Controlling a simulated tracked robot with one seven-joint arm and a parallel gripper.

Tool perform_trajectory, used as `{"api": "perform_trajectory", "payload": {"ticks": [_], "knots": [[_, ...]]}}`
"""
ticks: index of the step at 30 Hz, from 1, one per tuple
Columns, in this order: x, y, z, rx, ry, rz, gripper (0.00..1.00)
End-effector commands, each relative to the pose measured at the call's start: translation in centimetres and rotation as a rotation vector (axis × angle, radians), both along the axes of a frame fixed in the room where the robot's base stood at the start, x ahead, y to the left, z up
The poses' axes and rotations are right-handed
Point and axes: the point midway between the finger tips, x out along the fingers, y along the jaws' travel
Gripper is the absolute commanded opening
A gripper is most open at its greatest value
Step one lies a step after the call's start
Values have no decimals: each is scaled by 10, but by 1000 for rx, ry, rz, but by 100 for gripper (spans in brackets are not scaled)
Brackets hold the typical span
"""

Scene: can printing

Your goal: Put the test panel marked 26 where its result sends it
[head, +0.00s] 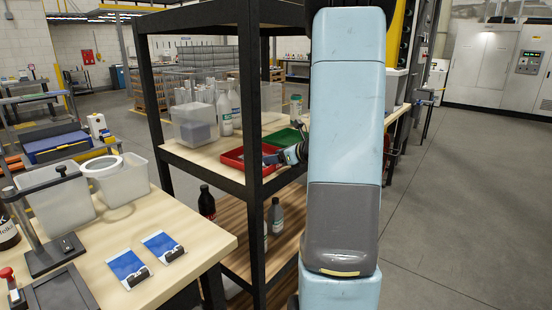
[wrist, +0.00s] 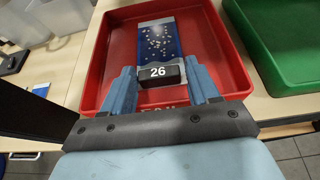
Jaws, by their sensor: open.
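The panel marked 26 (wrist: 157,42) lies in the red tray (wrist: 242,77) in the wrist view. It is blue with a pale far end, many light specks, and a black block with a white 26 at its near end. My gripper (wrist: 161,70) is open, with one blue finger on each side of the black block; I cannot tell whether they touch it. In the head view my gripper (head: 272,159) is at the red tray (head: 232,164) on a shelf, and the panel cannot be made out there. The green tray (wrist: 268,28) stands to the right of the red one.
Two other blue-and-white panels with black blocks (head: 126,265) (head: 162,244) lie on the wooden bench at left. A clear bin (head: 196,122) and bottles stand on the tray shelf. A black rack post (head: 249,110) rises close to my gripper. The floor at right is clear.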

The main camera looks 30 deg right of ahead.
Motion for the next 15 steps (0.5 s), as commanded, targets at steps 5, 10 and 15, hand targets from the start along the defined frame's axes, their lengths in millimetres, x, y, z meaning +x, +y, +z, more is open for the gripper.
{"api": "perform_trajectory", "payload": {"ticks": [5, 10, 15], "knots": [[-18, -3, 9, 2, 10, 2, 78], [-47, -14, 24, 2, 6, 2, 78], [-74, -25, 37, 2, 3, 3, 78]]}}
